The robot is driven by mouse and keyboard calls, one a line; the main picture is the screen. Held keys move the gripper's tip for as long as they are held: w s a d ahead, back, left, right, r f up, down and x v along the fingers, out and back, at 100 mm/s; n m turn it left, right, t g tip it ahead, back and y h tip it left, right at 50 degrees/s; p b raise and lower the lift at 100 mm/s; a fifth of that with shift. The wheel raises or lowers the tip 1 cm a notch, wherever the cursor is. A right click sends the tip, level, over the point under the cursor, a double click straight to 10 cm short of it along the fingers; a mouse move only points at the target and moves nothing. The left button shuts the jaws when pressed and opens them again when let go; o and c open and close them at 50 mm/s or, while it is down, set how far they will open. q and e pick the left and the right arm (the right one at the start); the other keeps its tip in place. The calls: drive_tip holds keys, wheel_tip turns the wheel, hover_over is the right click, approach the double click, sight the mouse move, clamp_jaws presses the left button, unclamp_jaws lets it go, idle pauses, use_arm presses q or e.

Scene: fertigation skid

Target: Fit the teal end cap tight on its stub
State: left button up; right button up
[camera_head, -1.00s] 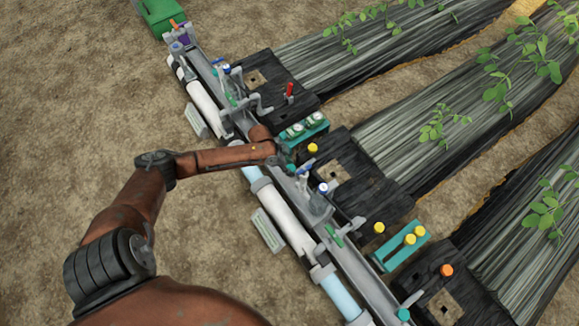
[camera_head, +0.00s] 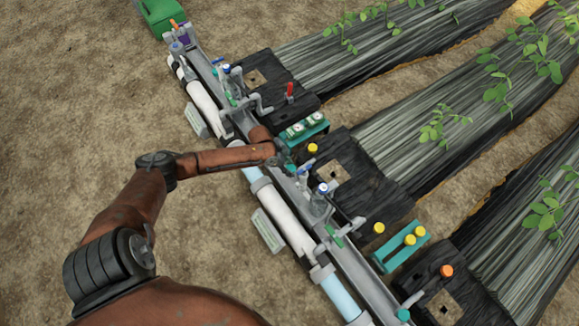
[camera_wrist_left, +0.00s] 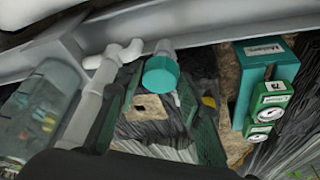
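The teal end cap (camera_wrist_left: 161,76) sits at the end of a short grey stub (camera_wrist_left: 164,48) in the left wrist view. Whether it is fully seated cannot be told. My left gripper (camera_wrist_left: 161,92) has its two dark green fingers apart, one on each side below the cap, with their tips close to its edges. Contact is not clear. In the head view my left gripper (camera_head: 284,158) is over the middle of the pipe rail, small and partly hidden by its wrist; I cannot make out this cap there. My right gripper is in neither view.
A teal holder (camera_head: 311,133) with two green gauges stands beside the gripper; it also shows in the wrist view (camera_wrist_left: 270,62). A clear filter bowl (camera_wrist_left: 40,115) and grey elbow pipe (camera_wrist_left: 98,82) are left of the cap. A teal rack (camera_head: 392,257) holds yellow caps.

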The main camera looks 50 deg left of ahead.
use_arm(q)
drive_tip(key=shift+c, duration=0.4)
drive_tip(key=c, duration=0.4)
drive_tip(key=shift+o, duration=0.2)
drive_tip(key=shift+f+m, duration=0.1)
drive_tip(key=shift+m, duration=0.4)
drive_tip(key=shift+m+g+h, duration=0.4)
drive_tip(key=shift+m, duration=0.8)
drive_tip(key=shift+s+d, duration=0.1)
